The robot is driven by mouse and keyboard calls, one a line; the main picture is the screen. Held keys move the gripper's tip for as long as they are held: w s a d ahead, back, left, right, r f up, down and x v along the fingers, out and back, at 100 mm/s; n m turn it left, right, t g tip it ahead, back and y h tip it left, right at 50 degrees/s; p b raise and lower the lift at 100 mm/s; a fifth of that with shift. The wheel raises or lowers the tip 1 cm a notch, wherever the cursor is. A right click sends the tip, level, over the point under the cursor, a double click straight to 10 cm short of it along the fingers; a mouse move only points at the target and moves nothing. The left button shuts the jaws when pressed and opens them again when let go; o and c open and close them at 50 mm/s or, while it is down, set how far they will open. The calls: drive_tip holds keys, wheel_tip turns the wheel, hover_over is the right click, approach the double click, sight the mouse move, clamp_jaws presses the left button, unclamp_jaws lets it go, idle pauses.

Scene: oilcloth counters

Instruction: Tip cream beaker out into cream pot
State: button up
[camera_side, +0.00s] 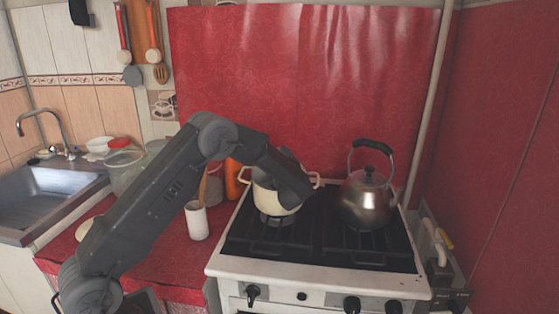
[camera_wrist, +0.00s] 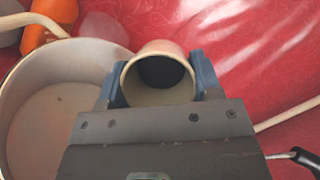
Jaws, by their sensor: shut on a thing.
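The cream pot (camera_side: 272,196) stands on the left burner of the stove, partly hidden behind my arm. In the wrist view the pot (camera_wrist: 92,62) is at the left, its mouth open, with a pale inside. My gripper (camera_wrist: 160,78) is shut on the cream beaker (camera_wrist: 160,96), with a blue finger on each side. The beaker's round mouth faces the wrist camera and its inside looks dark; I cannot tell what is in it. It shows just right of the pot's rim. In the side view my gripper is over the pot, and I cannot make out the beaker there.
A steel kettle (camera_side: 366,199) stands on the right burner. A white utensil holder (camera_side: 197,221) and an orange bottle (camera_side: 234,178) stand left of the stove. Red oilcloth (camera_side: 310,80) covers the wall close behind. A sink (camera_side: 48,198) is at far left.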

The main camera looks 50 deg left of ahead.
drive_tip(key=shift+s+a+f+h, duration=0.1)
drive_tip(key=shift+s+f+h, duration=0.1)
drive_tip(key=shift+f, duration=0.45)
drive_tip(key=shift+s+f+h, duration=0.1)
drive_tip(key=shift+f+h, duration=0.1)
drive_tip(key=shift+f, duration=0.4)
drive_tip(key=shift+m, duration=0.3)
wheel_tip(320, 180, up, 6)
drive_tip(key=shift+w, duration=0.1)
drive_tip(key=shift+f+g+h, duration=0.25)
drive_tip(key=shift+g+h, duration=0.25)
drive_tip(key=shift+h, duration=0.1)
drive_tip(key=shift+m+h, duration=0.5)
drive_tip(key=shift+h, duration=0.4)
drive_tip(key=f, duration=0.6)
drive_tip(key=shift+d, duration=0.2)
drive_tip(key=shift+f+m+g+h, duration=0.2)
drive_tip(key=shift+m+g+h, duration=0.1)
drive_tip(key=shift+g+h, duration=0.8)
drive_tip(key=shift+r+h, duration=0.2)
drive_tip(key=shift+h, duration=0.2)
drive_tip(key=shift+s+d+r+m+g+h, duration=0.15)
drive_tip(key=shift+r+g+h, duration=0.4)
drive_tip(key=shift+r, duration=0.55)
drive_tip(key=shift+s+d+r+m+g+h, duration=0.1)
drive_tip(key=shift+r+m+g+h, duration=0.15)
drive_tip(key=shift+r+g+h, duration=0.6)
drive_tip(key=shift+s+d+r+m+g+h, duration=0.1)
drive_tip(key=shift+r+m+h, duration=0.15)
drive_tip(key=shift+r, duration=1.1)
